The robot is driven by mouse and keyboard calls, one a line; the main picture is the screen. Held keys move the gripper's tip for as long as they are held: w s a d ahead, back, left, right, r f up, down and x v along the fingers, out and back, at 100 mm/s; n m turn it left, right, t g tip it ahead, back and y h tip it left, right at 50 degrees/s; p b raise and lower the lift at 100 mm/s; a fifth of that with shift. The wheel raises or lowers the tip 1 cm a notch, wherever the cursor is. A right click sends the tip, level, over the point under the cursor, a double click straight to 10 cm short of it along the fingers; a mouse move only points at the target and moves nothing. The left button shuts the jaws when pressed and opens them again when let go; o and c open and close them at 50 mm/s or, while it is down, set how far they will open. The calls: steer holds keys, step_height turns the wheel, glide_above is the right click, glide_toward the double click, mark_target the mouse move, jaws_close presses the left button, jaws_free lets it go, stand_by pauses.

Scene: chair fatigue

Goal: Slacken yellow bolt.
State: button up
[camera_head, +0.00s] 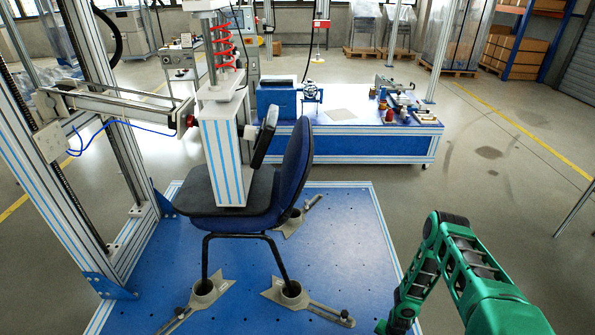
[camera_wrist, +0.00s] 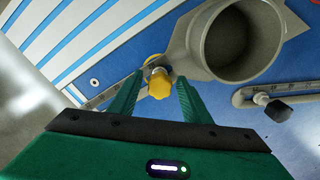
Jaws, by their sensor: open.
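The yellow bolt (camera_wrist: 159,84) shows in the wrist view, on the slotted arm of a grey clamp bracket (camera_wrist: 184,50). A rounded yellow part shows just beyond its head. My gripper (camera_wrist: 158,88) is open, with one green finger on each side of the bolt head. I cannot tell whether either finger touches it. In the head view my green arm (camera_head: 450,250) reaches down at the lower right, and its end is near the bottom edge. The yellow bolt is not visible in the head view.
A wide grey cup (camera_wrist: 240,35) adjoins the bracket. A black knob (camera_wrist: 278,111) sits on another slotted arm. A dark blue chair (camera_head: 290,180) stands on the blue platform (camera_head: 340,240), its legs in grey cups. A tall frame rises at left; open floor lies right.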

steer(key=shift+c, duration=0.4)
steer(key=c, duration=0.6)
steer(key=shift+o, duration=0.2)
steer(key=shift+n, duration=0.6)
steer(key=o, duration=0.7)
